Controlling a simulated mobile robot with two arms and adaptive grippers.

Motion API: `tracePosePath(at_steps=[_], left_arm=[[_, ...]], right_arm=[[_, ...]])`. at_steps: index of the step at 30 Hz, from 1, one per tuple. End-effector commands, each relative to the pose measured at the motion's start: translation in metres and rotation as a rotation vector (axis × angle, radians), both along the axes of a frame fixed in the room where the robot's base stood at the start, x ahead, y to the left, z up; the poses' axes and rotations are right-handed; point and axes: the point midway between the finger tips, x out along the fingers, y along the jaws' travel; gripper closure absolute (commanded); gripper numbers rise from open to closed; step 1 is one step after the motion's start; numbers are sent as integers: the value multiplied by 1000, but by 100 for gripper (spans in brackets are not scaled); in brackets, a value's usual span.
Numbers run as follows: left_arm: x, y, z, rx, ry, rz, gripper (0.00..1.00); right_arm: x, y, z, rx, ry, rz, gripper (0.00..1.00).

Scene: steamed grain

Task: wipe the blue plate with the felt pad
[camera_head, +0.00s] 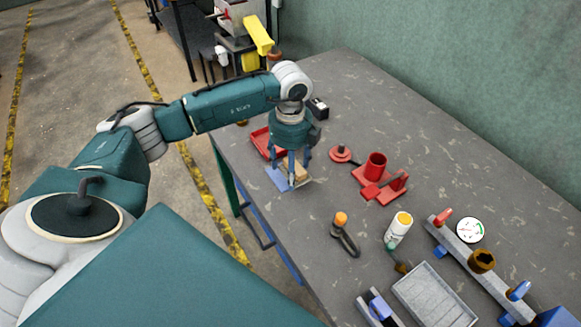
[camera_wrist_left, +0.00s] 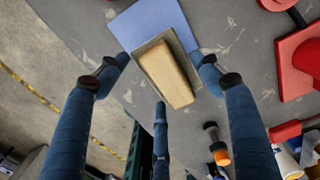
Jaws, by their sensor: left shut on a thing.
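The felt pad (camera_wrist_left: 168,75) is a tan wooden block on a grey base. The blue plate (camera_wrist_left: 150,24) is a flat square sheet on the table, and the pad lies over its near part in the left wrist view. In the head view the plate (camera_head: 277,178) shows just left of the pad (camera_head: 300,169), near the table's left edge. My left gripper (camera_head: 291,172) points down with its fingers around the pad and is shut on it. The fingers partly hide the pad in the head view. My right gripper is not in view.
A red tray (camera_head: 264,146) sits close behind the left gripper. A red cup (camera_head: 376,163) on a red stand is to the right. An orange-tipped tool (camera_head: 342,222), a white bottle (camera_head: 399,229) and a grey tray (camera_head: 434,296) lie nearer. The table's back right is clear.

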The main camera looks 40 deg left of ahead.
Motion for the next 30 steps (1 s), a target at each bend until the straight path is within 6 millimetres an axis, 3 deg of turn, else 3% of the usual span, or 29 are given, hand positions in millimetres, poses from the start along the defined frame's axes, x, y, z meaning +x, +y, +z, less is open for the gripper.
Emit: tracePosePath(at_steps=[4, 16, 25, 30], left_arm=[[0, 0, 18, 1, -1, 1, 55], [0, 0, 21, 1, -1, 1, 55], [1, 0, 47, 0, -2, 0, 55], [0, 0, 50, 1, -1, 0, 55]], right_arm=[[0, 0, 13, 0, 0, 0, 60], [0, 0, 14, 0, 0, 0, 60], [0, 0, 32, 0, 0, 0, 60], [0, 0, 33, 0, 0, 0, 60]])
